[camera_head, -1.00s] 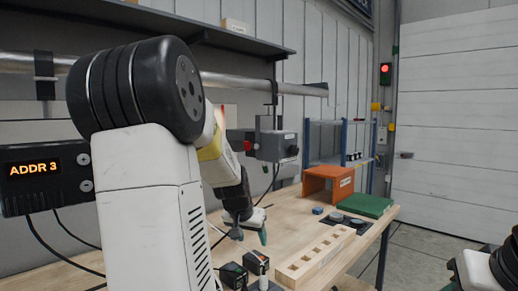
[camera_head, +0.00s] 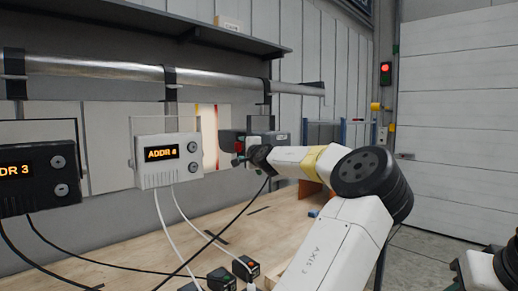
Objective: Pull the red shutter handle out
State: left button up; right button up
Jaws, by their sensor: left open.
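A grey box (camera_head: 265,137) is mounted on the wall below the pipe. A small red part, which looks like the shutter handle (camera_head: 239,147), shows at its left side. My left arm reaches in from the right across the picture, and its wrist is in front of the box. My left gripper (camera_head: 238,156) points left and is open, with its fingertips right at the red part. It is small, and I cannot tell whether the fingers touch the handle or stand around it. My right gripper is out of view; only part of my right arm shows at the lower right.
A white controller reading ADDR 4 (camera_head: 168,160) and a black one reading ADDR 3 (camera_head: 40,180) hang on the wall at left, with cables trailing down. Small black blocks (camera_head: 245,268) stand on the wooden bench (camera_head: 120,245). A pipe (camera_head: 120,75) runs above. An orange stand (camera_head: 309,190) is mostly hidden.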

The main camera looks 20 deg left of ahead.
aim_at(239, 148)
pick_arm(q)
jog(key=x, duration=0.6)
jog(key=shift+a+f, duration=0.1)
jog(key=shift+c, duration=0.2)
grip_shut()
